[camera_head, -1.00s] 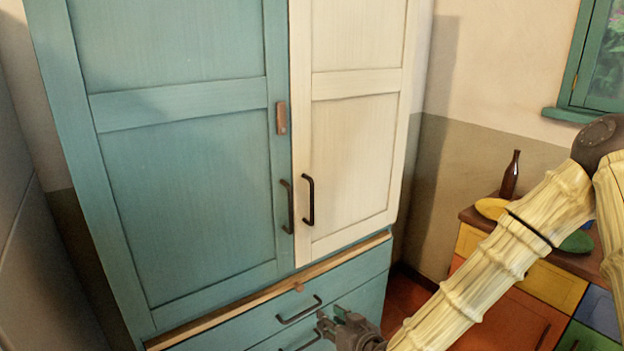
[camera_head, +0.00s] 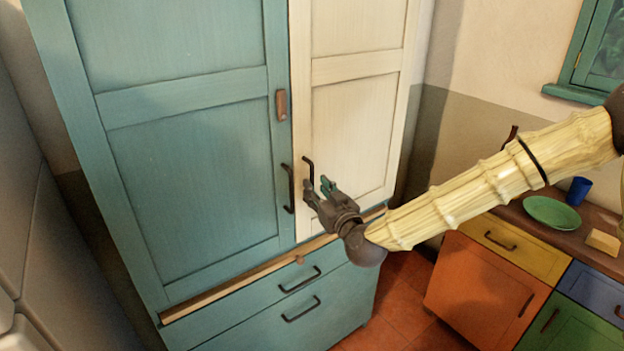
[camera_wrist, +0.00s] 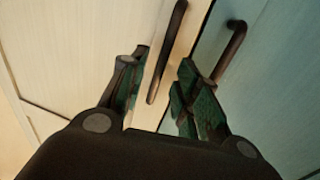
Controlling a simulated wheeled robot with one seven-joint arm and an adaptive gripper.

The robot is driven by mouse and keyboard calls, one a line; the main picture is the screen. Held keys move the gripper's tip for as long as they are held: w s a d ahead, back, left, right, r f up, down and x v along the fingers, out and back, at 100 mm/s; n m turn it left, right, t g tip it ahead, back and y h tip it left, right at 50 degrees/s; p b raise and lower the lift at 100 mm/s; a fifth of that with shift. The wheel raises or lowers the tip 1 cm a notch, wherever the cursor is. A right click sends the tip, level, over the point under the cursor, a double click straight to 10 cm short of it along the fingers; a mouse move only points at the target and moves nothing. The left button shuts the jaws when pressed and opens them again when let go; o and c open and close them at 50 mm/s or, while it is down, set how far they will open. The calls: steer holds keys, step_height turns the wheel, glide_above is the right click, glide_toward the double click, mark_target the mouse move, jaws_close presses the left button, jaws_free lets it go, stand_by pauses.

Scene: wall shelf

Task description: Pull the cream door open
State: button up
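The cream door (camera_head: 350,125) is shut beside the teal door (camera_head: 190,190). Its dark upright bar handle (camera_head: 308,168) is near the inner edge; my gripper hides the lower part. My gripper (camera_head: 320,190) is in front of the cream door at handle height. In the wrist view my gripper (camera_wrist: 162,90) is open, with green pads on its two fingers. The cream door's handle (camera_wrist: 168,45) shows between the fingers' lines, its end reaching into the gap. Contact cannot be told. The teal door's handle (camera_wrist: 231,50) is beyond the right finger.
The teal door's handle (camera_head: 287,188) is close left of my gripper. A wooden latch (camera_head: 281,105) is above it. Drawers (camera_head: 300,300) are below a wooden ledge. At right, a coloured cabinet (camera_head: 490,275) carries a green plate (camera_head: 552,212) and a blue cup (camera_head: 579,190).

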mark_target(313, 184)
steer(key=shift+p+x, duration=0.45)
steer(key=shift+x, duration=1.4)
jaws_close()
